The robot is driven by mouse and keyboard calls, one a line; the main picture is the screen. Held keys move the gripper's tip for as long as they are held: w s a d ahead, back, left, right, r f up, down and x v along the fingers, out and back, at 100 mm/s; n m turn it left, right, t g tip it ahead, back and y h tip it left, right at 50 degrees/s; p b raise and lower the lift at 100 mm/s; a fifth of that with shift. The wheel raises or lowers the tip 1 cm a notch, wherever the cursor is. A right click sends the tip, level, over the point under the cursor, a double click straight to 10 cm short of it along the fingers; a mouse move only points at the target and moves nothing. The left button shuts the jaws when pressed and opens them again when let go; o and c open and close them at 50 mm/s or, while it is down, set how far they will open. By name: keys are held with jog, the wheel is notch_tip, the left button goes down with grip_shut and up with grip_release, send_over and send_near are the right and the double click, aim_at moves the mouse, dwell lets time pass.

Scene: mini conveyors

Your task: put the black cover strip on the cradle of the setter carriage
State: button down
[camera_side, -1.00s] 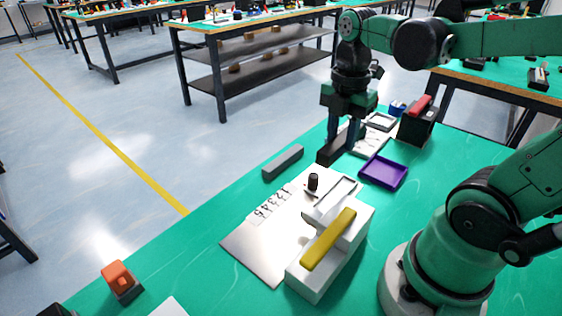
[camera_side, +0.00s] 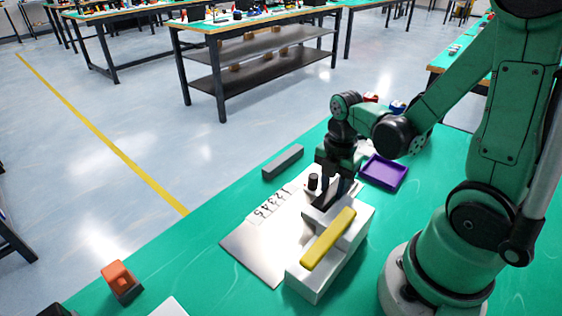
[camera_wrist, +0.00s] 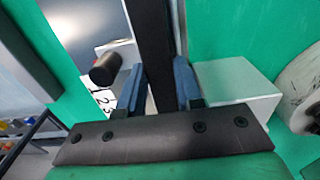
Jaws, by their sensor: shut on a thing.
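The black cover strip (camera_side: 327,199) is in my gripper (camera_side: 333,183), at the back end of the white setter carriage (camera_side: 318,281). In the wrist view the strip (camera_wrist: 155,45) runs lengthwise between the two blue fingers of my gripper (camera_wrist: 158,90), which are shut on it. The cradle, a pale frame at the carriage's back end, is mostly hidden behind the strip and gripper. The strip is at or just above it; I cannot tell whether they touch. A black knob (camera_side: 313,181) stands close to the strip, and it also shows in the wrist view (camera_wrist: 105,69).
A yellow bar (camera_side: 328,239) lies on the carriage's front part. A metal plate with printed numbers (camera_side: 256,246) lies to the left. A grey bar (camera_side: 283,162) is behind it, and a purple tray (camera_side: 383,172) is at the right.

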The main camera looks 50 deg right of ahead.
jog(key=shift+f, duration=0.3)
jog(key=shift+f, duration=0.15)
jog(key=c, duration=0.6)
grip_release()
